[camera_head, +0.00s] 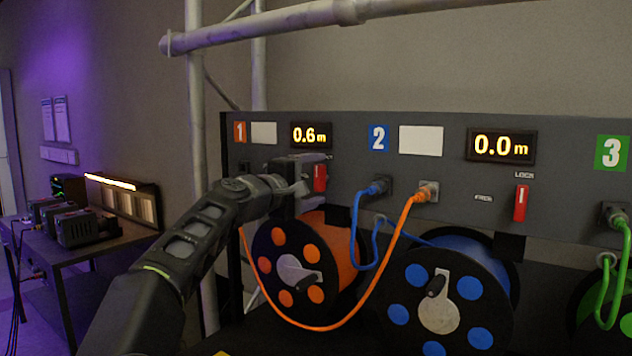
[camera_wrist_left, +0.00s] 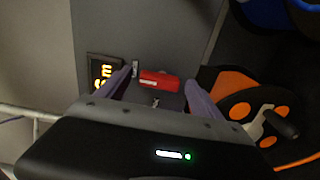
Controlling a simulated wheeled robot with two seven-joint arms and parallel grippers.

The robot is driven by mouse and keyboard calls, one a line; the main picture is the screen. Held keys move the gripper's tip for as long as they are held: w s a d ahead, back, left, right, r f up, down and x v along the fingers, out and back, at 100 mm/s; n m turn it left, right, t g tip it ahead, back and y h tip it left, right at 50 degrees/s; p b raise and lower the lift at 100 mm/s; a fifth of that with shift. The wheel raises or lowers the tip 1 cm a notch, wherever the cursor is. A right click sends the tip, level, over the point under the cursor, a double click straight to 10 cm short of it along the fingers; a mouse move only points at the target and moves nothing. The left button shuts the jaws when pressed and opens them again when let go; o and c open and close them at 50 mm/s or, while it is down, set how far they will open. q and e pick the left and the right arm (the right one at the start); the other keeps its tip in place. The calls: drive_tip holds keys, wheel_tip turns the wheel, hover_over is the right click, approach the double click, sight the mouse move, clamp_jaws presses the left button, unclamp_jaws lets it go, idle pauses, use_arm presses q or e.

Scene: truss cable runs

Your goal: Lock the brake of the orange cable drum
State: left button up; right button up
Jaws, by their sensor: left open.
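The orange cable drum (camera_head: 312,262) sits under panel section 1, with its orange cable hanging in front. Its red brake lever (camera_head: 320,177) is on the panel below the 0.6 m display and looks upright. In the left wrist view the red lever (camera_wrist_left: 159,80) lies between my spread fingers, with a small label at its upper end and another at its side, both too small to read. My left gripper (camera_head: 304,178) is open at the lever and partly covers that area in the head view. I cannot tell whether a finger touches the lever. My right gripper is not in view.
The blue drum (camera_head: 440,300) and its red lever (camera_head: 521,203), upright under LOCK, are to the right. Blue and orange cables (camera_head: 402,225) loop from the panel sockets. A truss pole (camera_head: 196,120) stands behind my arm. A table (camera_head: 75,250) with equipment is at left.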

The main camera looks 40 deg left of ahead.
use_arm(q)
drive_tip(key=s+b, duration=0.2)
drive_tip(key=s, duration=0.5)
drive_tip(key=shift+s, duration=0.15)
drive_tip(key=shift+d, duration=0.1)
